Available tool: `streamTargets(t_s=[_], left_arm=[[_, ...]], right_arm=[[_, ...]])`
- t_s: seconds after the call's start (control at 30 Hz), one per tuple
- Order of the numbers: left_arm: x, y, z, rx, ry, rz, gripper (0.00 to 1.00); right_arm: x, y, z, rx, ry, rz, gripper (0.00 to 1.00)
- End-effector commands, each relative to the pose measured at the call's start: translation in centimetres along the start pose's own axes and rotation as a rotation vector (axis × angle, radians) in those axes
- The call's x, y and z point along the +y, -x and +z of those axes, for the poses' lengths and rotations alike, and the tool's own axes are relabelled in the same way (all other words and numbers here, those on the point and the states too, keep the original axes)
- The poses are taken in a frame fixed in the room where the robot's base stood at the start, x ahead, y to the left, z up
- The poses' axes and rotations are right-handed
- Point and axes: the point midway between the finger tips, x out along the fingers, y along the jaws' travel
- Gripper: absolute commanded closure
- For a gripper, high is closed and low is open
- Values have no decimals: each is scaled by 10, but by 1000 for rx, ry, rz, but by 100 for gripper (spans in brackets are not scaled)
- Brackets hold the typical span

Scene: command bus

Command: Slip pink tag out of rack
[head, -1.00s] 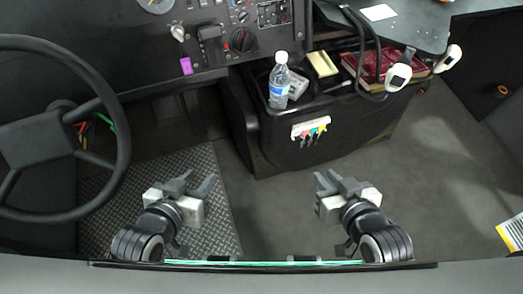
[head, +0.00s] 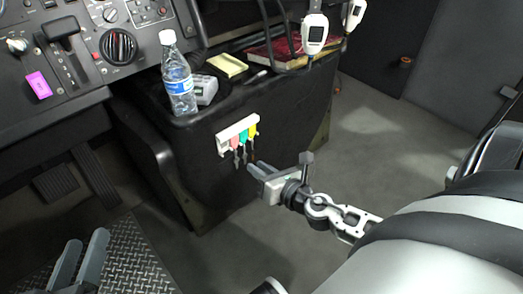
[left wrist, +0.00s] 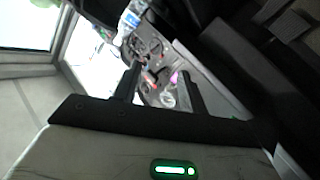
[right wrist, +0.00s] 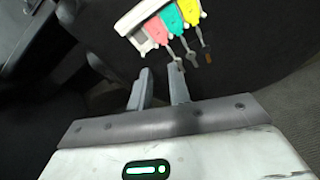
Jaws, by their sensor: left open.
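The white rack (head: 228,136) is on the front of the black console and holds a pink tag (head: 236,142), a teal tag (head: 243,136) and a yellow tag (head: 252,128), keys hanging below. In the right wrist view the pink tag (right wrist: 157,31) is in the rack (right wrist: 130,20), nearest the fingers. My right gripper (right wrist: 161,68) is partly open and empty, just below the pink tag; one fingertip is close to its key, contact unclear. It also shows in the head view (head: 252,168). My left gripper (head: 83,245) is open and empty at the lower left, away from the rack.
A water bottle (head: 178,80), a yellow pad (head: 228,66) and a red book (head: 275,52) are on the console top. A pink object (head: 38,85) hangs at the dashboard. The floor (head: 390,150) right of the console is clear.

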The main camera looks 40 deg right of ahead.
Motion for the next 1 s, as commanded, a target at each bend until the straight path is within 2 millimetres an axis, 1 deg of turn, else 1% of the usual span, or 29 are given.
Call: streamTargets(t_s=[0.03,0.13,0.23,0.37,0.47,0.87,1.0], left_arm=[[-4,-1,13,17,8,19,58],[0,-1,13,34,22,42,58],[2,-1,11,41,29,51,58],[3,0,10,36,35,52,58],[3,0,11,29,42,50,58],[2,0,13,27,44,48,58],[2,-1,9,43,27,49,58]], right_arm=[[-12,-9,-16,-5,117,10,81],[-19,-15,-20,-12,275,20,81],[-22,-18,-20,-14,345,25,81],[-21,-24,-17,-16,358,26,81],[-21,-33,-16,-17,355,25,81],[-20,-73,-17,-16,351,25,81],[-19,-86,-17,-16,351,25,81]])
